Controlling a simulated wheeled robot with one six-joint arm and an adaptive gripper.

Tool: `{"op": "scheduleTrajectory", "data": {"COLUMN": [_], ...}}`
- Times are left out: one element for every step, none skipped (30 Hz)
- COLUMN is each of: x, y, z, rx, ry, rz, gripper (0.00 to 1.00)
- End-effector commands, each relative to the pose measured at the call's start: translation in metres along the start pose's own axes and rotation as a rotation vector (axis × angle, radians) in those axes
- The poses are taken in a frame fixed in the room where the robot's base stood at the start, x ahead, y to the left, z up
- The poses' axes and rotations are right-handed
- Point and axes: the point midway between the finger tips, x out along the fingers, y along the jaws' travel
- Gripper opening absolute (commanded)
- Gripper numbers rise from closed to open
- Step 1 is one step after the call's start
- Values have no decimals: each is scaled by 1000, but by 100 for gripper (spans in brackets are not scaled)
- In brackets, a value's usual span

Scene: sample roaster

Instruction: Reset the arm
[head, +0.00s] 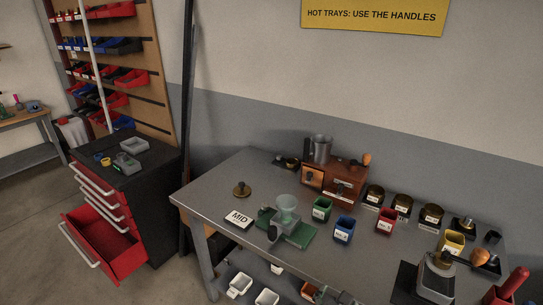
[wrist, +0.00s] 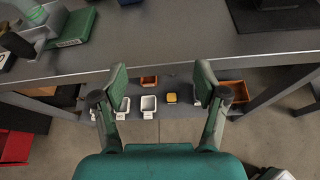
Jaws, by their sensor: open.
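My gripper (wrist: 160,84) shows in the wrist view with its two green-padded fingers spread wide. Nothing is between the fingers. They appear over the front edge of the grey table (wrist: 185,48), with the lower shelf visible below and between them. I cannot tell the height of the fingers above the table edge. I cannot clearly make out my gripper in the head view.
The table (head: 215,195) holds a green mat (head: 303,238), a blue cup (head: 343,229), a red cup (head: 386,220) and a wooden drawer box (head: 345,178). White trays (wrist: 149,103) sit on the lower shelf. A red drawer (head: 105,243) stands open at left.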

Motion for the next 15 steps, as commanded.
{"op": "scheduleTrajectory", "data": {"x": [0, -1, -2, -2, -3, -4, -5, -6, -8, -11, -13, -17, -20, -25, -30], "y": [-5, -7, -10, -13, -16, -20, -23, -27, -32, -36, -41, -48, -54, -59, -67], "z": [-6, -9, -14, -17, -21, -26, -30, -35, -42, -47, -52, -61, -68, -74, -82], "rx": [23, 38, 62, 81, 102, 131, 154, 181, 219, 252, 290, 345, 390, 438, 504], "ry": [6, 10, 13, 17, 22, 29, 34, 41, 52, 60, 72, 88, 103, 118, 138], "rz": [10, 17, 28, 35, 44, 55, 65, 74, 89, 100, 112, 128, 141, 154, 170], "gripper": [73, 73, 73, 73, 73, 73, 73, 73, 73, 73, 73, 73, 73, 73, 73]}}
